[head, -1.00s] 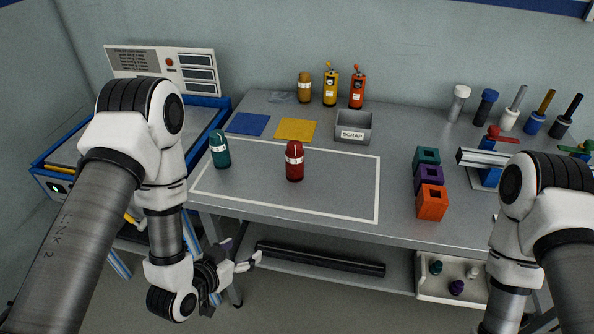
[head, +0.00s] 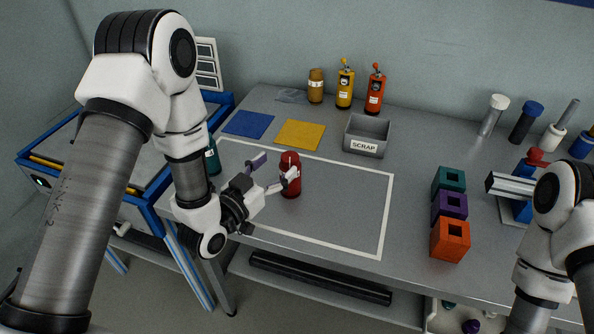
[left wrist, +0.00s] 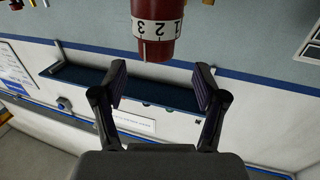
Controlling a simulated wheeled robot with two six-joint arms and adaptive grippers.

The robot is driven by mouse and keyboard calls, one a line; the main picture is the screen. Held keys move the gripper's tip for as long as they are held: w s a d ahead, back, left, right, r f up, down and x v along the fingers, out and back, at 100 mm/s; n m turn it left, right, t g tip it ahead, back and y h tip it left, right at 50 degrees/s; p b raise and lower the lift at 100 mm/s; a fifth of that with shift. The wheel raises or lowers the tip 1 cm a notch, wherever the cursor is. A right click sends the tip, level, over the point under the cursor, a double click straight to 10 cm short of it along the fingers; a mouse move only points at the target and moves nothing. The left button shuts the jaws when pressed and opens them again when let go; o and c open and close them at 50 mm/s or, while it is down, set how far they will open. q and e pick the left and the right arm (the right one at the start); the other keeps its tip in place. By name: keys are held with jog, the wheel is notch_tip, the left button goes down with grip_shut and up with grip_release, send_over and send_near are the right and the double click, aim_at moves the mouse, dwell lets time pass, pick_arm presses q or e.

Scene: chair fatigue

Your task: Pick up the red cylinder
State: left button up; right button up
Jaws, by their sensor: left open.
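The red cylinder (head: 291,187) stands upright on the grey table inside the white outline. My left gripper (head: 274,169) is open and empty, at table height just left of the cylinder, with one finger overlapping it in the head view. In the left wrist view the red cylinder (left wrist: 154,42), with a white numbered band, lies beyond the fingertips of my open left gripper (left wrist: 160,80), not between the fingers. Whether a finger touches it cannot be told. My right gripper is out of view.
A teal cylinder (head: 212,158) stands behind my left arm, partly hidden. A grey scrap bin (head: 366,138) stands behind to the right. Teal, purple and orange blocks (head: 449,240) stand at the right. The outlined area right of the red cylinder is clear.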

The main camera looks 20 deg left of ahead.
aim_at(290, 155)
pick_arm(q)
jog(key=x, duration=0.2)
jog(key=p+x, duration=0.1)
jog(key=x, duration=0.2)
jog(key=shift+w+d+f, duration=0.15)
jog(key=shift+w+d, duration=0.05)
jog(key=shift+d, duration=0.15)
jog(key=shift+s+a, duration=0.1)
jog(key=shift+s, duration=0.1)
jog(key=shift+c, duration=0.7)
grip_shut()
